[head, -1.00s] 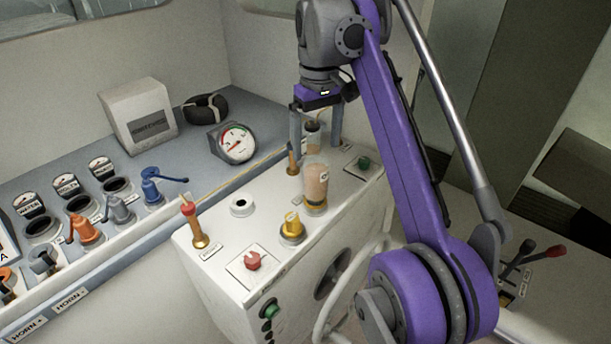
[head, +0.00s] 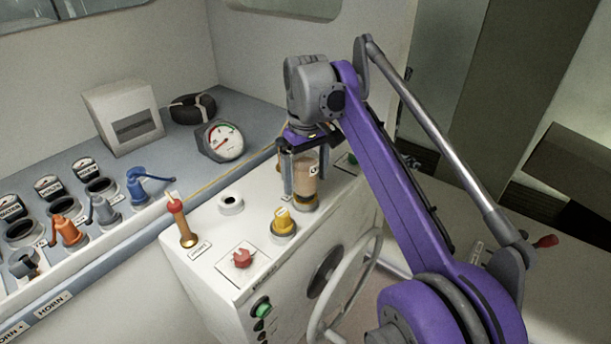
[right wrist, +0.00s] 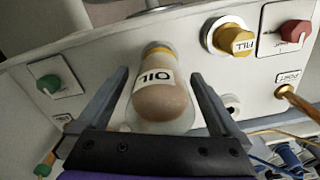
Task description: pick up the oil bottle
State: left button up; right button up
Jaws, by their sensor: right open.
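The oil bottle (head: 305,178), a clear bottle of tan liquid with an "OIL" label, stands on the white console in the head view. In the right wrist view the bottle (right wrist: 160,97) lies between the two grey fingers, with its yellow-orange ring at the far end. My right gripper (head: 305,178) is open, with its fingers down around the bottle. Gaps show between the fingers and the bottle in the right wrist view, so it is not gripped. My left gripper is not in view.
A yellow "FILL" cap (head: 283,221) stands just in front of the bottle. A red knob (head: 242,258), a red-topped brass lever (head: 180,222) and a white ring (head: 231,203) are on the console. A handwheel (head: 352,285) is on its front. A gauge (head: 220,141) stands behind.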

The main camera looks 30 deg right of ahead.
aim_at(305, 154)
grip_shut()
dwell(0.3)
notch_tip(305, 154, up, 10)
jog(key=shift+r+p, duration=0.1)
jog(key=shift+p, duration=0.95)
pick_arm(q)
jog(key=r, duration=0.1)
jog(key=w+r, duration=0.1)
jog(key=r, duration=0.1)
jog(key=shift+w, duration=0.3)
pick_arm(e)
jog(key=shift+a, duration=0.15)
